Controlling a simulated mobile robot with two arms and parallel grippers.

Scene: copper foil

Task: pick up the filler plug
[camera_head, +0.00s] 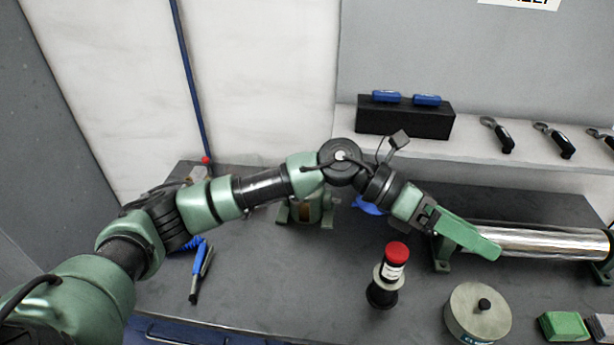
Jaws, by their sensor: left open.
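My left arm reaches across the bench from the left, and my left gripper (482,242) hangs over the left part of the shiny metal cylinder (545,242). It is open, seen from the side, and I see nothing between its fingers. No part is clearly marked as the filler plug. A small upright black cylinder with a red cap (396,252) and a white label stands left of and nearer than the gripper. A round grey pot with a black knob (484,304) stands nearer, below the gripper in the picture. My right gripper is not in view.
A shelf behind holds a black block (404,120) with blue pieces and several dark key-like tools. A green block (563,326) lies at the near right. A blue-handled tool (201,268) lies at left. The dark bench (290,278) is clear in the middle.

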